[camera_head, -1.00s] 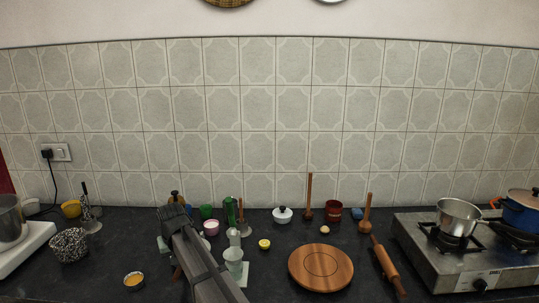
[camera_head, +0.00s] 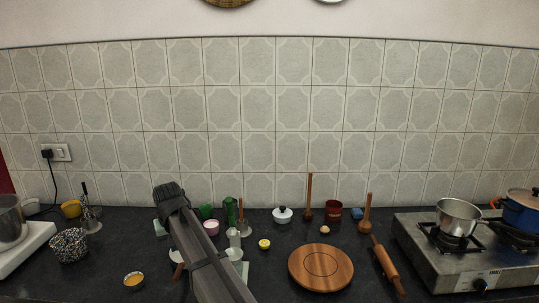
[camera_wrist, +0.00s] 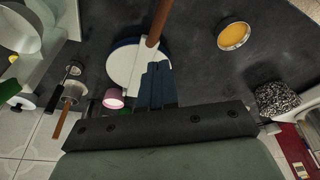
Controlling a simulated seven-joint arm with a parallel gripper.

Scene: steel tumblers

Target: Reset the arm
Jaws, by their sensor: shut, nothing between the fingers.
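My gripper shows in the wrist view (camera_wrist: 156,82) with its two dark fingers together and nothing between them. In the head view the end of my arm (camera_head: 170,194) is above the left part of the counter, with the fingertips hard to make out. In the wrist view the fingers overlap a white round piece with a blue edge (camera_wrist: 128,66) and a brown wooden handle (camera_wrist: 160,20); I cannot tell the gap between them. A pale cup (camera_head: 234,254) stands partly behind my arm, on a pale green mat (camera_head: 244,268).
A pink cup (camera_head: 211,228), green cups (camera_head: 230,212), a lemon half (camera_head: 264,244) and a white lidded pot (camera_head: 283,215) stand near my arm. A round board (camera_head: 321,267) and rolling pin (camera_head: 385,264) lie right. A speckled bowl (camera_head: 69,245) and small orange-filled bowl (camera_head: 134,280) stand left.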

